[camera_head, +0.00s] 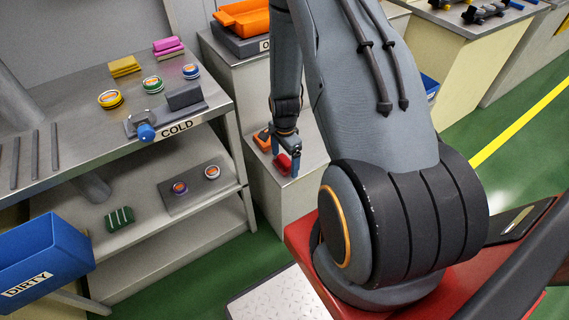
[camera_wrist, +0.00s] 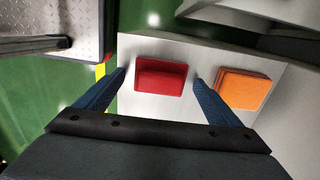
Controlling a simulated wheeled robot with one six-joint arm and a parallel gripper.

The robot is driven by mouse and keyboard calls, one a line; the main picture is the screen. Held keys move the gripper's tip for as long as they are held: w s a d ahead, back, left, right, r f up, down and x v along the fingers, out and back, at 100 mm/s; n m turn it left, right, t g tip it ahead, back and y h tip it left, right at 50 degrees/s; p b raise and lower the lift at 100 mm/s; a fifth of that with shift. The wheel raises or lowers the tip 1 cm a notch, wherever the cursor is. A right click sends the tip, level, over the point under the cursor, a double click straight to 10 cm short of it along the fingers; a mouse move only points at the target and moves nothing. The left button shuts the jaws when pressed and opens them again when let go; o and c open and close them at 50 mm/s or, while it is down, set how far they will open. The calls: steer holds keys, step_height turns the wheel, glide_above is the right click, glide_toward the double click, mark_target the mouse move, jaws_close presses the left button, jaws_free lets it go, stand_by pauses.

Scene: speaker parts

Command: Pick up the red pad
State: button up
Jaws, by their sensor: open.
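The red pad (camera_wrist: 161,78) lies on a light grey shelf surface (camera_wrist: 140,113) in the wrist view. My gripper (camera_wrist: 158,75) is open, with one blue finger to the left of the pad and one to the right. A gap shows between each finger and the pad. In the head view the red pad (camera_head: 283,163) shows beside my gripper (camera_head: 284,172), partly hidden by it. I cannot tell exactly how high the fingertips are above the surface.
An orange pad (camera_wrist: 242,89) lies just right of the right finger; it also shows in the head view (camera_head: 263,138). An orange tray (camera_head: 243,18) stands on the shelf above. The COLD table (camera_head: 90,135) and a blue DIRTY bin (camera_head: 42,250) are to the left.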

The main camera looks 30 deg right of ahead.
mark_target(285, 160)
steer(key=shift+f, duration=0.15)
steer(key=c, duration=1.2)
steer(key=shift+c, duration=0.2)
step_height(285, 160, up, 10)
steer(key=shift+b, duration=0.3)
